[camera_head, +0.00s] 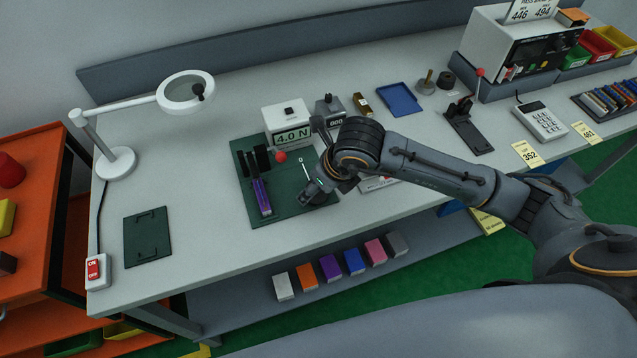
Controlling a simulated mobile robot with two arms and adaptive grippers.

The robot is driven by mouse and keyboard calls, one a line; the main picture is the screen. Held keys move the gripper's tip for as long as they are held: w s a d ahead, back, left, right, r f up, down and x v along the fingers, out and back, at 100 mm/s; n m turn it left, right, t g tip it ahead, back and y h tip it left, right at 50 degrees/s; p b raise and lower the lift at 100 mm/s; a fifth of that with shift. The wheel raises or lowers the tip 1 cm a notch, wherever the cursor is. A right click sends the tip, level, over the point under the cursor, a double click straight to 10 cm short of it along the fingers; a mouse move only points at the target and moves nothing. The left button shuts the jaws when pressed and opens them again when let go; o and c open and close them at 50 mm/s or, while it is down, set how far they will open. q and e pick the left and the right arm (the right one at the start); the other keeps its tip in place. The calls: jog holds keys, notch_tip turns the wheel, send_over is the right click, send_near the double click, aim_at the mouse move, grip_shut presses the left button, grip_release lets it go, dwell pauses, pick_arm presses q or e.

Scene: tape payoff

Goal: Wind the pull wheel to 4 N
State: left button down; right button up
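A dark green fixture plate (285,212) lies on the bench. A white force gauge (287,118) behind it reads 4.0 N on its green display (292,137). A purple strip (261,196) with black parts stands on the plate's left side, and a red knob (281,157) is near the display. My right gripper (316,192) is low over the plate's right side. I cannot make out the pull wheel; the gripper and wrist cover that part. Whether its fingers are open or shut on something is unclear. My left gripper is not in view.
A white magnifier lamp (117,163) stands at the left, near a flat dark green plate (148,236) and a red ON/OFF switch (96,268). A small counter (330,110) and a blue tray (399,99) are behind my wrist. A lever stand (468,130) is farther right.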

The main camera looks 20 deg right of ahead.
jog(key=v, duration=1.2)
